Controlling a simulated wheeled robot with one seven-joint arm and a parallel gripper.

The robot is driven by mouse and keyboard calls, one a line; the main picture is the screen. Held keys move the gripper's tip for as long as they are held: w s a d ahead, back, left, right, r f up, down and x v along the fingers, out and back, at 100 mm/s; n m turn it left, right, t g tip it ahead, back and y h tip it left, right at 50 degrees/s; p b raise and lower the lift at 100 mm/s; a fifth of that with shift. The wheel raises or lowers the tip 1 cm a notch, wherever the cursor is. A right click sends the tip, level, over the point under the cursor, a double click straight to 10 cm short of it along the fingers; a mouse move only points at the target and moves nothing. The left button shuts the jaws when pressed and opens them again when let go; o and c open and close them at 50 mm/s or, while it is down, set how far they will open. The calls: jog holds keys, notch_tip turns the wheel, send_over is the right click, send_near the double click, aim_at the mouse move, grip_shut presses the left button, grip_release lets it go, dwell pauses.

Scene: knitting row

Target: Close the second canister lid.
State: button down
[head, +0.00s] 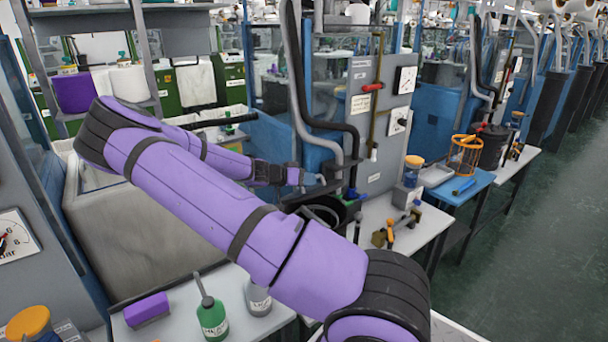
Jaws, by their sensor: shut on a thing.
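My gripper (314,184) is at the end of my purple arm, near the middle of the view, at the knitting machine's side. It is small here, and its fingers are hard to make out. It appears shut on a dark lid-like part (350,201) with a little green beside it. A pale curved rim (322,212) shows just below, partly hidden by my arm. I cannot tell which canister this part belongs to, or how far its lid is open.
A green bottle (212,318) and purple block (146,310) are in front. The right aisle is clear.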

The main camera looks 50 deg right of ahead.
jog(key=shift+s+a+f, duration=0.1)
jog(key=shift+s+f, duration=0.1)
dwell(0.4)
jog(key=c, duration=1.1)
grip_release()
jog(key=v, duration=1)
jog(key=shift+w+a+r, duration=0.1)
jog(key=shift+w+a, duration=0.1)
jog(key=shift+a, duration=0.15)
